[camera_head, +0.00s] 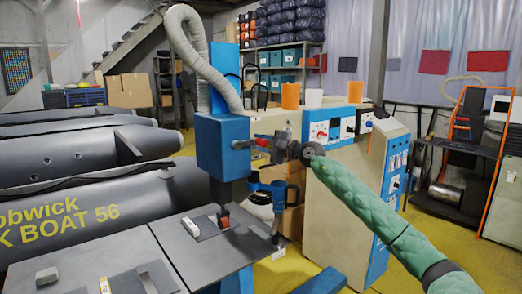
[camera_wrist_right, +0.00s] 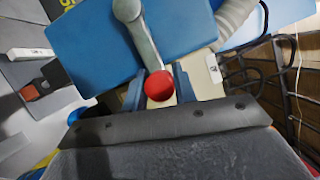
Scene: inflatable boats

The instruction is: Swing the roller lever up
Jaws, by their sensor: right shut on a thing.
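The roller lever (camera_wrist_right: 140,32) is a grey arm with a red ball knob (camera_wrist_right: 160,85) at its end, mounted on the face of a blue machine head (camera_wrist_right: 95,60). In the right wrist view the lever runs from the top edge down to the knob. My right gripper (camera_wrist_right: 160,88) is shut on the red knob, with a blue finger on each side. In the head view the machine head (camera_head: 222,145) stands at the centre, and my right gripper (camera_head: 274,145) reaches its right side. The knob (camera_head: 262,142) shows partly there; the gripper hides some of the lever. My left gripper is not in view.
A dark worktable (camera_head: 190,262) lies below the machine head. A cream control cabinet (camera_head: 340,215) stands close behind my right arm. Grey inflatable boats (camera_head: 90,205) fill the left. A ribbed hose (camera_head: 205,50) rises above the machine. Yellow floor (camera_head: 480,270) is clear at the right.

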